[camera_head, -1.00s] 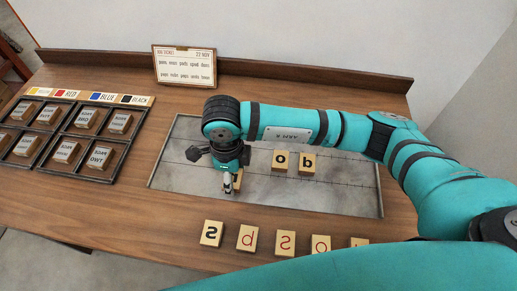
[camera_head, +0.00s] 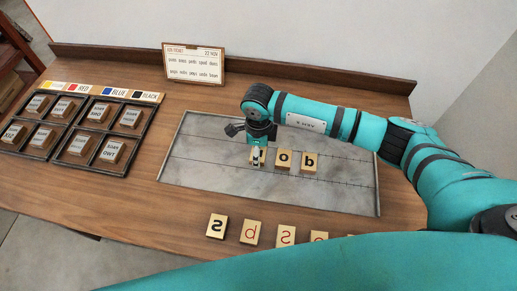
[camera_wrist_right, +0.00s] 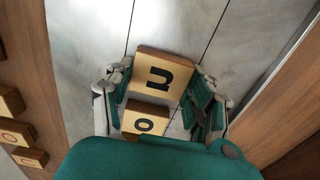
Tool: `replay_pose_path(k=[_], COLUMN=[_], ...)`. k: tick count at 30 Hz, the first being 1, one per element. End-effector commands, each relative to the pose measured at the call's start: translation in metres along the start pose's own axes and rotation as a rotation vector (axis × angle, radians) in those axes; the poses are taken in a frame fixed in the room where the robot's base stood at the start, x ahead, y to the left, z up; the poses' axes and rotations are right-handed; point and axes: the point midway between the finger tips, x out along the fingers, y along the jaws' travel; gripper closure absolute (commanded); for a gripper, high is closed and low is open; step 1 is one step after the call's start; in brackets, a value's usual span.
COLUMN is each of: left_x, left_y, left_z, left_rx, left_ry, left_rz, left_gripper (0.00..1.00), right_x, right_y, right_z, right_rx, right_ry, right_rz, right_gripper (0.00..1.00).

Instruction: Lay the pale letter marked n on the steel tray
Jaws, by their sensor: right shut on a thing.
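The steel tray (camera_head: 200,180) lies in the middle of the wooden desk. On it, the pale letter blocks o (camera_head: 283,159) and d (camera_head: 310,161) stand side by side. My right gripper (camera_head: 256,160) is just left of the o block, shut on a pale letter block (camera_head: 259,153). In the right wrist view this block, the n (camera_wrist_right: 155,75), sits between the two fingers, its letter facing up. The o block (camera_wrist_right: 145,118) shows close beside it there. I cannot tell whether the n touches the tray or hangs slightly above it. My left gripper is out of view.
A row of loose letter blocks, including a black s (camera_head: 216,226), lies in front of the tray. A dark divided case (camera_head: 72,131) holds labelled blocks at the left. A card (camera_head: 194,64) stands at the back. The tray's left part is bare.

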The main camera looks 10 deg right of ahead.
Motion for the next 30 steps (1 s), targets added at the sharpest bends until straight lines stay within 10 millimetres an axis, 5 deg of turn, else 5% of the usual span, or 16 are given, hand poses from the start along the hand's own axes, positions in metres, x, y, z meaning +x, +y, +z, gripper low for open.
replay_pose_path(k=[6,7,12,24,30], left_x=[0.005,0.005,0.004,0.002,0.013], left_y=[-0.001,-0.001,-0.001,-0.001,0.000], left_z=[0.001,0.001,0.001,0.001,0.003], left_rx=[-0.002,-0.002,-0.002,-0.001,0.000], left_ry=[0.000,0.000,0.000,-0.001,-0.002], left_rz=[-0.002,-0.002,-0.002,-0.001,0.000], left_gripper=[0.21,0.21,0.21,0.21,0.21], right_x=[0.004,0.004,0.003,-0.005,-0.041], right_y=[0.000,0.000,0.000,-0.001,-0.001], right_z=[0.000,0.000,0.000,0.001,0.001], right_rx=[0.000,0.000,0.001,0.000,-0.001], right_ry=[0.000,0.000,0.000,-0.002,-0.004], right_rz=[0.000,0.000,0.000,-0.002,-0.005], right_gripper=[0.74,0.43,0.21,0.21,0.21])
